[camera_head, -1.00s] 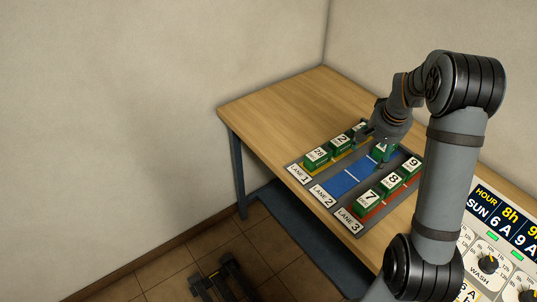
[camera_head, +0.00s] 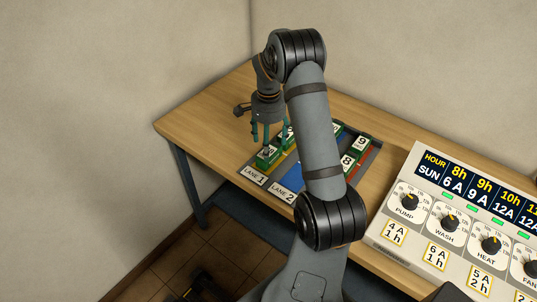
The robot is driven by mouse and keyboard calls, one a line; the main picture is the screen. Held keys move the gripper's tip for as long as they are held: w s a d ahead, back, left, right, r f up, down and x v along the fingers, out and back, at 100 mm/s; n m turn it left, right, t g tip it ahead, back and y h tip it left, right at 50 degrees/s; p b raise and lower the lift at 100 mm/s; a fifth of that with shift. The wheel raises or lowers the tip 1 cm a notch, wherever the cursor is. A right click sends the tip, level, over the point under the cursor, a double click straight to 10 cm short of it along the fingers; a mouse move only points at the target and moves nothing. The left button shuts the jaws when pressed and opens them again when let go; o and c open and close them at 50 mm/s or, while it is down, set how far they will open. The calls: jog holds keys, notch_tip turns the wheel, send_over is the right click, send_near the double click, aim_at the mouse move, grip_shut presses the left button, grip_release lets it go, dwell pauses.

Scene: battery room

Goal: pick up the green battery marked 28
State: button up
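The green battery marked 28 (camera_head: 266,158) sits at the front of lane 1 in the tray (camera_head: 244,168), next to the LANE 1 label (camera_head: 254,177). Its white top number is small and partly covered by my fingers here. My gripper (camera_head: 269,134) hangs over the front of lane 1, fingers pointing down, just above or around battery 28. The fingers look spread apart. I cannot tell whether they touch the battery.
Another green battery (camera_head: 288,131) stands behind 28 in lane 1, partly hidden. Lane 3 holds green batteries 8 (camera_head: 347,162) and 9 (camera_head: 360,145). My arm hides much of lanes 2 and 3. A control panel (camera_head: 460,215) stands at right. The table's left part (camera_head: 200,125) is clear.

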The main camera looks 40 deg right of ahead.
aim_at(272, 151)
jog(key=shift+s+d+f, duration=0.1)
jog(key=shift+s+f, duration=0.1)
jog(key=f, duration=0.1)
jog(key=f+p, duration=0.1)
jog(key=f, duration=0.1)
jog(key=f+p, duration=0.1)
jog(key=f, duration=0.1)
jog(key=shift+d, duration=0.35)
jog(key=shift+c, duration=1.4)
jog(key=c, duration=1.5)
jog(key=shift+r, duration=0.1)
grip_shut()
